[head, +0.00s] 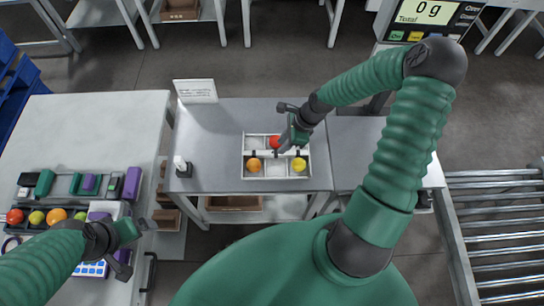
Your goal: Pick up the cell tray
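The cell tray (244,166) is white and divided into several cells. It lies on the grey table in the middle of the head view. A red tomato (275,142) is in its far row, and an orange tomato (254,165) and a yellow tomato (299,164) are in its near row. My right gripper (281,128) is over the tray's far side, fingers apart, and hides part of that side. I cannot tell how high it is or whether it touches the tray. My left gripper (135,248) is open and empty, beside the left table, away from the tray.
A white sign (195,91) and a small dispenser bottle (182,168) stand on the grey table. The left table (85,130) holds tomatoes and tools at its near end. A scale display (432,14) reads 0 g. A roller conveyor (495,225) is at right.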

